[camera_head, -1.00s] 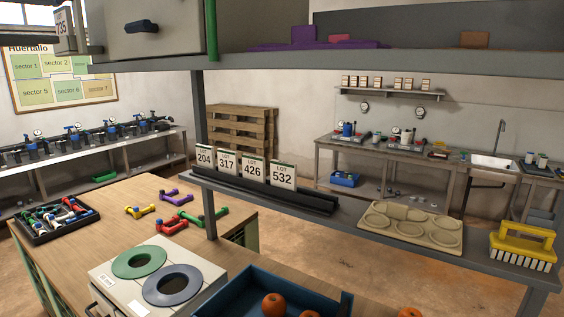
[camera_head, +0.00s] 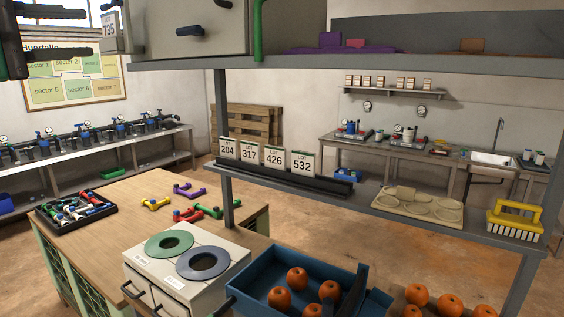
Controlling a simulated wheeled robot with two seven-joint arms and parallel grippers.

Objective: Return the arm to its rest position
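My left gripper (camera_head: 92,33) is at the top left edge of the head view. Its two dark fingers lie one above the other and point right, with a clear gap between them. It is open and empty, and appears in front of the window and the sector poster (camera_head: 72,75). My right gripper is not in view.
A shelf (camera_head: 430,60) with a grey box (camera_head: 190,30) crosses the top. Lot cards (camera_head: 274,157) stand on the lower shelf. Below are a wooden table (camera_head: 150,215), a two-hole bin unit (camera_head: 185,265) and a blue crate (camera_head: 262,270) with oranges. Open floor (camera_head: 410,255) lies behind.

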